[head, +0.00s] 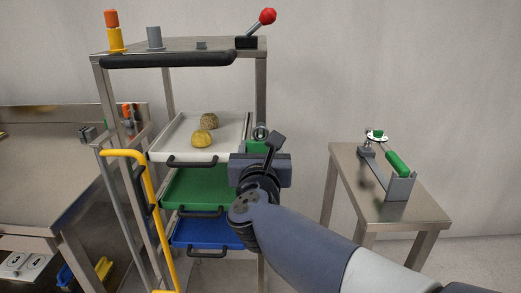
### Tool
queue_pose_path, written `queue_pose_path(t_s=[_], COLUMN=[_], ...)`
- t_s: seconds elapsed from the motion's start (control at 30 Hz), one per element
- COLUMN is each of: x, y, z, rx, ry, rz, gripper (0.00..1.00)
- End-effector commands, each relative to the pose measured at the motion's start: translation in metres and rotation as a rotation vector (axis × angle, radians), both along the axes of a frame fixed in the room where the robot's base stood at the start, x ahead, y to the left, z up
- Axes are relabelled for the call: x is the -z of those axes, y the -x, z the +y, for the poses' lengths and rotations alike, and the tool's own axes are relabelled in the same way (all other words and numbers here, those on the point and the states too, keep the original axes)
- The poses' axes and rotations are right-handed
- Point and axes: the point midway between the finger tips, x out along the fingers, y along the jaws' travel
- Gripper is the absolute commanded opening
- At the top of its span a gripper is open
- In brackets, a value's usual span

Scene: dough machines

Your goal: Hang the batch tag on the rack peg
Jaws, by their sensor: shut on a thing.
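My gripper (270,148) is in front of the rack's right front post, level with the white tray's front edge. It is shut on a small green piece with a grey ring on top, which looks like the batch tag (256,147). The ring stands up in front of the metal rack (261,85). I cannot tell whether the ring is around a peg or only near the post. No peg shows clearly there; my gripper and the tag may hide it.
The rack holds a white tray (165,146) with two dough balls, a green tray (190,190) and a blue tray (205,234). A yellow handle (157,215) stands at left. A red-knobbed lever (267,16) tops the rack. A side table (425,212) with a green-handled device stands right.

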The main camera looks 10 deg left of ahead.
Motion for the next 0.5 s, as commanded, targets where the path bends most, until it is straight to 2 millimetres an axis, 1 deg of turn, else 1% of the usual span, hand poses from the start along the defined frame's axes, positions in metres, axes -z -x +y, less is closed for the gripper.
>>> queue_pose_path(t_s=[0.07,0.1,0.37,0.5], x=[-0.0002,-0.0002,-0.0001,-0.0001], y=[0.0001,0.0001,0.0001,0.0001], z=[0.0,0.0,0.0,0.0], rx=[0.0,0.0,0.0,0.0], ry=[0.0,0.0,0.0,0.0], rz=[0.0,0.0,0.0,0.0], gripper=[0.32,0.57,0.79,0.79])
